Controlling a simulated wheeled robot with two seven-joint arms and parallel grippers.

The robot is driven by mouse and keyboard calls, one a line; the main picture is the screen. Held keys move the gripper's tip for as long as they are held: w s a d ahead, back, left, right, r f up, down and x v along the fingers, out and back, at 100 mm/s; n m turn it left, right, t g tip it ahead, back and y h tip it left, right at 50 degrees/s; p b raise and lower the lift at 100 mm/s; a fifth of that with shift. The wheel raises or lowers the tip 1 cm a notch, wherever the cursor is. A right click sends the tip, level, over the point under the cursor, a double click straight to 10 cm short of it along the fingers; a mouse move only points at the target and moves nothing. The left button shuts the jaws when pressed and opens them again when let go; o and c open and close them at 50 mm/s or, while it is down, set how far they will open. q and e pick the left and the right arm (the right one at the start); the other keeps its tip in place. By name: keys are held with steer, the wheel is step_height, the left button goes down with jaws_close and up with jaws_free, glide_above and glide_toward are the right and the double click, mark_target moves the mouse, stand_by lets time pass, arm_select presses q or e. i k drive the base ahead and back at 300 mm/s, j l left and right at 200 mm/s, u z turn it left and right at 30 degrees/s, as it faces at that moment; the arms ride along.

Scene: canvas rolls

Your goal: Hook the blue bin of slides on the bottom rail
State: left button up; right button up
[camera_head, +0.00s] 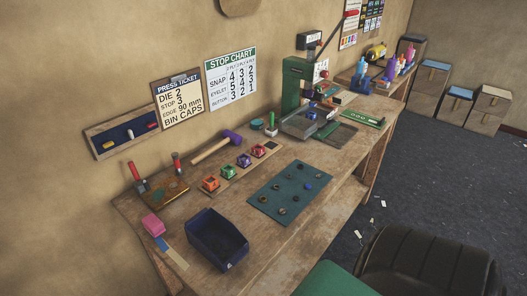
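A dark blue open bin (205,232) sits on the near part of the wooden workbench, close to its front edge. Its inside is dark, and I cannot make out any slides in it. No bottom rail can be clearly picked out. A wood-framed board (96,141) with a dark blue face and a few small coloured pieces is on the wall at the left, above the bench. Neither of my grippers is in view.
The workbench (285,240) holds a pink block (153,225), a purple-headed mallet (212,149), several coloured blocks on a strip, a teal mat (265,204) with small rings, and a green press (292,85). A dark chair (425,262) stands at the front right.

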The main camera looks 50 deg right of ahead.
mark_target(217, 239)
steer(key=l+z, duration=0.1)
steer(key=z, duration=0.8)
steer(key=k, duration=0.15)
